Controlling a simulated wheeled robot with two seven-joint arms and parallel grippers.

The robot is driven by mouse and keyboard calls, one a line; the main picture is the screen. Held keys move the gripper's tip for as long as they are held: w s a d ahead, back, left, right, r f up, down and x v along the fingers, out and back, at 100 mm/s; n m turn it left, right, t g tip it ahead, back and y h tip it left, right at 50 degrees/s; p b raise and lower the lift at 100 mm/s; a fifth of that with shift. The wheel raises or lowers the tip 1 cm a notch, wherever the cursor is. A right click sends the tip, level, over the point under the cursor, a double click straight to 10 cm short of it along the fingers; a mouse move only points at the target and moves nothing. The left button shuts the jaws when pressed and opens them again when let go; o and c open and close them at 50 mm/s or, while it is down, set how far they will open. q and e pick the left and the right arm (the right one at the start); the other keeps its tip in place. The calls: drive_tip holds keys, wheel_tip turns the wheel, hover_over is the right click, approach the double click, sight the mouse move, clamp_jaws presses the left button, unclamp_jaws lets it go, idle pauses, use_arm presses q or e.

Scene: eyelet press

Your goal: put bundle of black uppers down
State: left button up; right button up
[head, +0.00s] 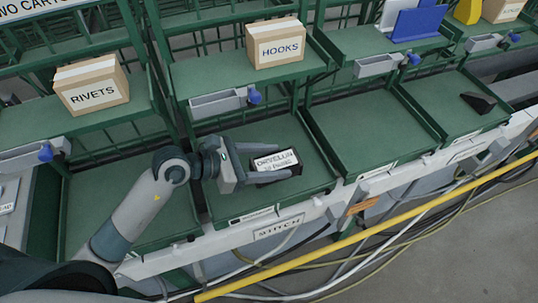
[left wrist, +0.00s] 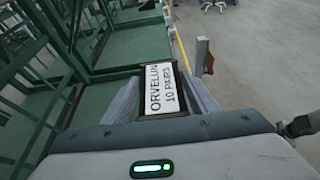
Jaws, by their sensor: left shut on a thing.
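The bundle of black uppers (head: 277,163) is a dark block with a white label on top. I cannot tell whether the bundle touches the tray floor. My right gripper is not in view.
The tray to the right (head: 372,128) is empty. A small black piece (head: 479,103) lies in the far right tray. Boxes marked RIVETS (head: 93,95) and HOOKS (head: 278,50) stand on the upper shelf. A yellow rail (head: 368,226) runs along the front.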

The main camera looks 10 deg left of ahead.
use_arm(q)
drive_tip(key=w+f, duration=0.1)
drive_tip(key=w, duration=0.1)
drive_tip(key=w+a+f, duration=0.1)
drive_tip(key=w, duration=0.1)
drive_tip(key=w+a+f+p, duration=0.1)
drive_tip(key=w+f, duration=0.1)
drive_tip(key=shift+w, duration=0.3)
drive_tip(key=shift+w+f, duration=0.2)
drive_tip(key=shift+w, duration=0.15)
wheel_tip(320, 180, down, 4)
drive_tip(key=shift+r+p, duration=0.2)
drive_tip(key=shift+p, duration=0.35)
drive_tip(key=shift+f, duration=0.2)
drive_tip(key=shift+f, duration=0.1)
